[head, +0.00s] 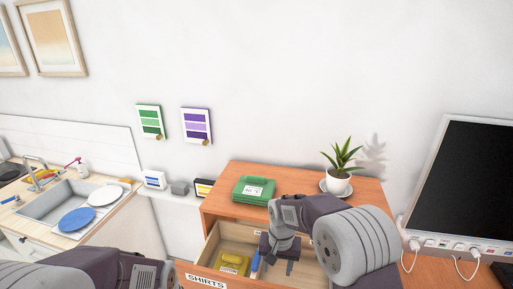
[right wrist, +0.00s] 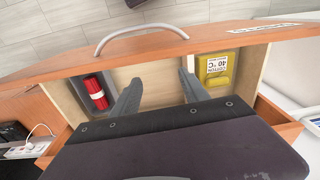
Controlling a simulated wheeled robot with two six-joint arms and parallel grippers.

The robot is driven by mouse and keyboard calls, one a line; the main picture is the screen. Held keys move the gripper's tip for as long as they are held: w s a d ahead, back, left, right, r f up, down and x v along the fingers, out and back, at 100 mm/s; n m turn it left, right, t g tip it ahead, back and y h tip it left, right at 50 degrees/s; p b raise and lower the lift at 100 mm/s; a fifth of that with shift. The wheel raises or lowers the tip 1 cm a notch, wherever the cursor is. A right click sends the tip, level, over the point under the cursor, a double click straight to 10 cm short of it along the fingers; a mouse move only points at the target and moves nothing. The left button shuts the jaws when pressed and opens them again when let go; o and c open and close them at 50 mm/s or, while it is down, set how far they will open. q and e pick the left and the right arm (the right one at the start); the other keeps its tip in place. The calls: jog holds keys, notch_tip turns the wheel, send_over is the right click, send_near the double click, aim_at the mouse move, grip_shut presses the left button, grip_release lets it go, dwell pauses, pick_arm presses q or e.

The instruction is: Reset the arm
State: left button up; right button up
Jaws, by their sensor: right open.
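My right gripper (head: 276,262) reaches down into the open top drawer (head: 206,281), labelled SHIRTS. In the right wrist view its two fingers (right wrist: 157,90) are spread, with only the bare drawer floor between them. A yellow folded item (head: 234,263) with a white label lies in the drawer beside the gripper; it also shows in the right wrist view (right wrist: 215,70), label reading cotton 40 °C. A red rolled item (right wrist: 96,92) lies on the other side of the fingers. My left arm shows at the lower left of the head view, its gripper out of frame.
On the wooden dresser (head: 300,183) stand a green folded item (head: 254,189) and a potted plant (head: 341,168). A screen (head: 465,185) and plugged cables are at the right. A sink (head: 52,204) with plates is at the left. A drawer handle (right wrist: 140,34) arches at the drawer front.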

jog(key=s+d+r+n+t, duration=0.2)
jog(key=s+d, duration=1)
jog(key=s, duration=0.2)
pick_arm(q)
notch_tip(320, 180, down, 18)
jog(key=b, duration=1.8)
jog(key=shift+s+f+b, duration=0.25)
jog(key=shift+s+b, duration=0.05)
pick_arm(e)
jog(key=s+f+g, duration=0.1)
jog(key=s+f, duration=0.2)
jog(key=f, duration=1.7)
jog(key=shift+s+a, duration=0.2)
